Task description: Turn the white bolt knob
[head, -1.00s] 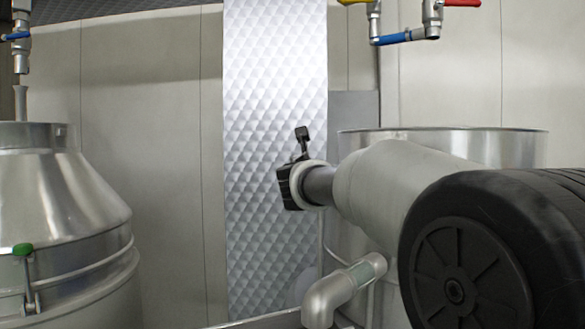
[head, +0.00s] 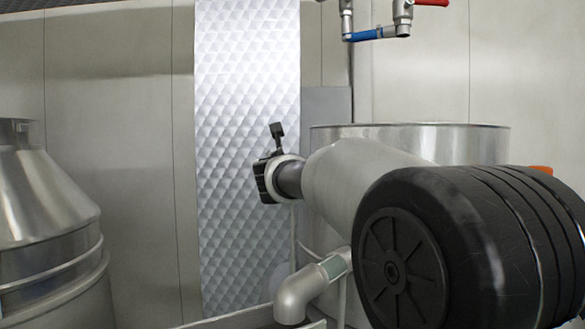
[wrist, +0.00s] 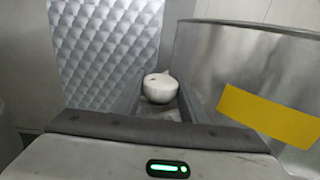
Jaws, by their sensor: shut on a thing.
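The white bolt knob (wrist: 159,88) is in the middle of the wrist view. It is a rounded white piece with a short point at its upper right. My gripper (wrist: 158,100) is shut on it, with one grey finger on each side. The knob's lower part and what it is mounted on are hidden behind my gripper's body. In the head view I cannot make out the knob or my fingertips, and my own arm covers much of the right side.
A quilted metal panel (head: 245,90) stands behind. A steel tank (head: 470,145) is at right; the wrist view shows a yellow label (wrist: 268,114) beside the gripper. A conical vessel (head: 40,215) stands at left. Red and blue valve handles (head: 368,35) hang above. A grey elbow pipe (head: 297,293) is low in front.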

